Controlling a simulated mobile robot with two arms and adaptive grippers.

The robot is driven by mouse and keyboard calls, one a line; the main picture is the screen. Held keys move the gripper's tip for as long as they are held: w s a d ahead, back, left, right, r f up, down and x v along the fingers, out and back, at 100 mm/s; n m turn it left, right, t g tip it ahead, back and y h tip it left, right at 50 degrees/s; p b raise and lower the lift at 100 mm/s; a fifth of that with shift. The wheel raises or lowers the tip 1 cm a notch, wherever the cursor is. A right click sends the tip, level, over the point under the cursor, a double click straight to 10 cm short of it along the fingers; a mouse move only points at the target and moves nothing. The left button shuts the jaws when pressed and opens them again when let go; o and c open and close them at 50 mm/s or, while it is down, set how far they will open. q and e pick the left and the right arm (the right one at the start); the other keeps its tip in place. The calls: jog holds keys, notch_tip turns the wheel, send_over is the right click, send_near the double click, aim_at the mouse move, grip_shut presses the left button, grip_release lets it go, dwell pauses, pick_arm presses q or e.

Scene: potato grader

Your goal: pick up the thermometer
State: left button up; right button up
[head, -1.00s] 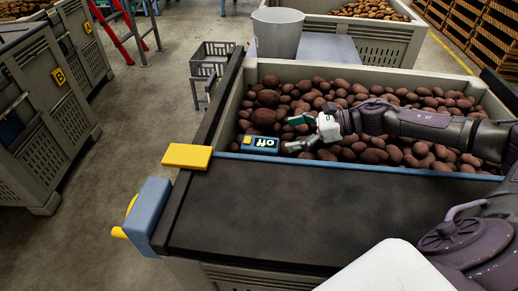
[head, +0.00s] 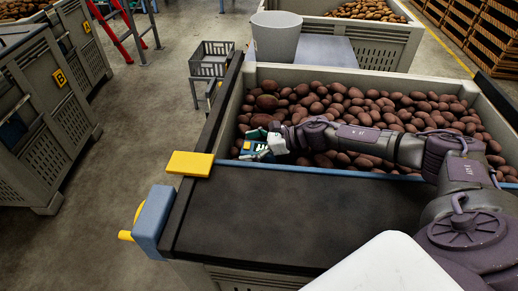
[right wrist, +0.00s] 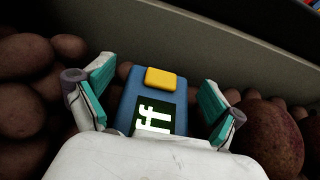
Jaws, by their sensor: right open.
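The thermometer (right wrist: 158,100) is a blue device with a yellow button and a dark display with pale characters. In the right wrist view it lies between the two teal-padded fingers of my right gripper (right wrist: 158,98), with a gap on each side. The gripper is open around it, and its white body hides the device's near end. In the head view my right gripper (head: 262,146) is over the thermometer (head: 250,157) at the blue edge of the potato crate and hides part of it. My left gripper is not in view.
A crate wall (right wrist: 225,45) rises just beyond the thermometer, with potatoes (right wrist: 275,135) on both sides. In the head view a dark belt surface (head: 290,215) lies in front of the crate. A yellow block (head: 190,163) sits left of the thermometer.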

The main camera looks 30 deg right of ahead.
jog(key=c, duration=1.3)
jog(key=shift+r, duration=0.1)
